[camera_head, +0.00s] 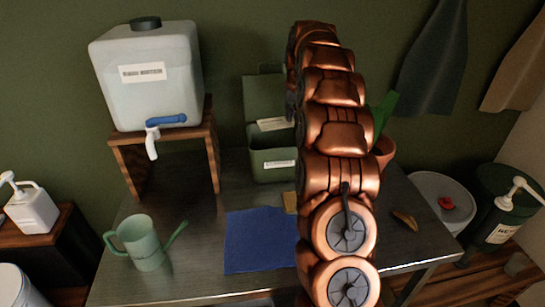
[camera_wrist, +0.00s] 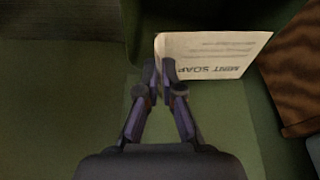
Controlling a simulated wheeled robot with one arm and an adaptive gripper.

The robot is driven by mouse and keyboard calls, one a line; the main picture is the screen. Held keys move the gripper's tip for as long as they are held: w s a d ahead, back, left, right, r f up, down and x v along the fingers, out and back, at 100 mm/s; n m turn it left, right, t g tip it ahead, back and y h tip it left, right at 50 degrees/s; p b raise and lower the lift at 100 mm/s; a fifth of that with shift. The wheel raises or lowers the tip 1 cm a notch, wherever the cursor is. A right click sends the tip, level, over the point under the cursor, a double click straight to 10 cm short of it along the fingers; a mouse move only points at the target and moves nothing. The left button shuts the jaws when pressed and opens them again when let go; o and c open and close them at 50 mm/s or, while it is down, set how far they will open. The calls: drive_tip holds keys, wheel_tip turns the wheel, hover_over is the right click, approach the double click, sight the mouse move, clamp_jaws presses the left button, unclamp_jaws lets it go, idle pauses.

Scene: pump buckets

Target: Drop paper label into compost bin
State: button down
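The paper label is a small cream card printed "MINT SOAP", upside down in the wrist view (camera_wrist: 220,55). My gripper (camera_wrist: 160,68) has its fingertips together at one end of the label, and the card sticks out sideways from them. The head view shows a pale card (camera_head: 272,124) over the mouth of a green open-lidded bin (camera_head: 258,143), which looks like the compost bin. There my gripper is mostly hidden behind my copper arm. The bin's front has its own white label (camera_head: 280,164).
A water tank (camera_head: 150,75) stands on a wooden stand (camera_head: 212,150) left of the bin. A green watering can (camera_head: 146,243) and blue cloth (camera_head: 258,240) lie on the metal table (camera_head: 195,225). A terracotta pot (camera_head: 384,150) is right of my arm.

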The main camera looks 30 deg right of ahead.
drive_tip(key=shift+f, duration=1.4)
drive_tip(key=c, duration=1.2)
unclamp_jaws()
drive_tip(key=shift+c, duration=0.2)
drive_tip(key=v, duration=1.2)
drive_tip(key=shift+s+a, duration=0.1)
drive_tip(key=shift+a, duration=0.05)
